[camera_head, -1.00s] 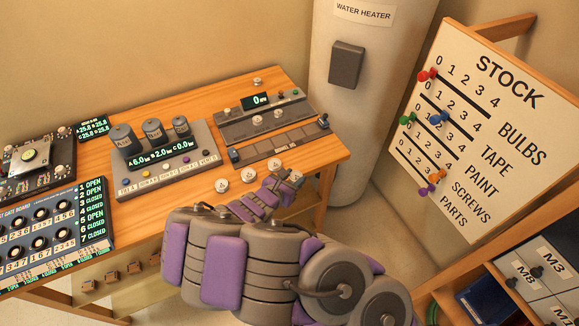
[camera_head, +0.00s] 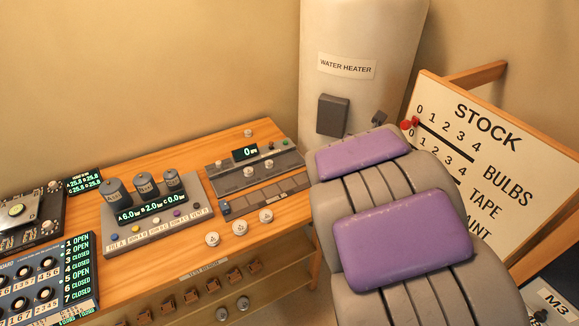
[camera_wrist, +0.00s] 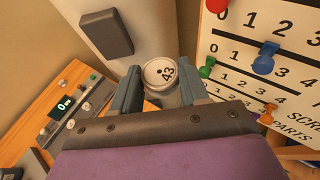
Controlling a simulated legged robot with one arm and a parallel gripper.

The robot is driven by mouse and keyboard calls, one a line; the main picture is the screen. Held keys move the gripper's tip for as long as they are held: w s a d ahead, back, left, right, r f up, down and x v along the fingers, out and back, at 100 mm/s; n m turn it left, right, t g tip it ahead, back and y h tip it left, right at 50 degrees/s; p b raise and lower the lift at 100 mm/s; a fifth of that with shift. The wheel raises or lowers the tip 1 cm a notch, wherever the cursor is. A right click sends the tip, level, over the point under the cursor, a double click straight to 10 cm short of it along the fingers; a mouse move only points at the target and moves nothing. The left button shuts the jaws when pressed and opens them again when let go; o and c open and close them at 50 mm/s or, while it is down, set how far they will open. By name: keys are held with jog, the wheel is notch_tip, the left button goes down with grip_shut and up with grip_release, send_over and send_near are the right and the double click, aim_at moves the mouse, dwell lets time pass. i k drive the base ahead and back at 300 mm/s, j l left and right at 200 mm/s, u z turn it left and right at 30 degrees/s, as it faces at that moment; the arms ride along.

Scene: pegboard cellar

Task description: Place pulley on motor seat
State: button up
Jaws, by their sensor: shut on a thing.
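In the wrist view, my gripper (camera_wrist: 160,78) is shut on a round white pulley (camera_wrist: 160,72) with dark digits on its face. The pulley sits between the two grey fingers, held up off the bench. In the head view my arm covers the right side and hides the held pulley. Three similar white discs (camera_head: 240,228) stand in a row near the bench's front edge. A grey unit with a "0" display (camera_head: 252,152) and white round parts is at the bench's right end; it also shows in the wrist view (camera_wrist: 68,105). I cannot tell which part is the motor seat.
A unit with three grey cylinders (camera_head: 143,189) stands mid-bench, left of the display unit. A gate board (camera_head: 45,275) is at the left. The water heater (camera_head: 350,45) stands behind the bench. The stock board (camera_head: 478,140) is at the right, close to my arm.

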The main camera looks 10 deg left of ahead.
aim_at(227, 181)
jog(key=i+j+z, duration=0.15)
jog(key=j+z, duration=0.3)
jog(key=j, duration=0.45)
jog(key=j+z, duration=0.5)
jog(key=j, duration=0.4)
jog(key=i, duration=0.05)
